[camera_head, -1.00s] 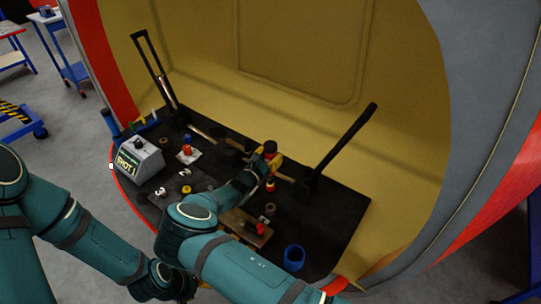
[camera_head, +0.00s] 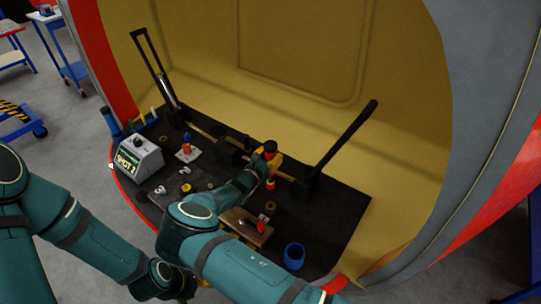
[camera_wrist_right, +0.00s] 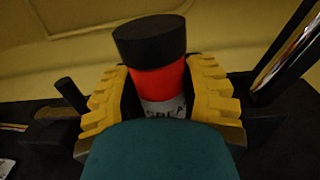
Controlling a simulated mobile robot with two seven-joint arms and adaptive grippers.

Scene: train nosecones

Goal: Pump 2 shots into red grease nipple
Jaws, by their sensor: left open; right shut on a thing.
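My right gripper (camera_head: 270,155) is shut on a red cylinder with a black cap (camera_wrist_right: 155,75) and a white lettered label. In the right wrist view its yellow toothed fingers (camera_wrist_right: 163,95) stand on both sides of it, and it looks upright. In the head view a small red part (camera_head: 270,183) shows just below the gripper; I cannot tell whether it is a nipple or part of the held thing.
A red piece with a blue top (camera_head: 186,149) stands on a white plate. A wooden block with a red part (camera_head: 246,224) and a blue ring (camera_head: 294,256) lie near the front. Tall black levers (camera_head: 345,140) rise at right and back left of the dark mat.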

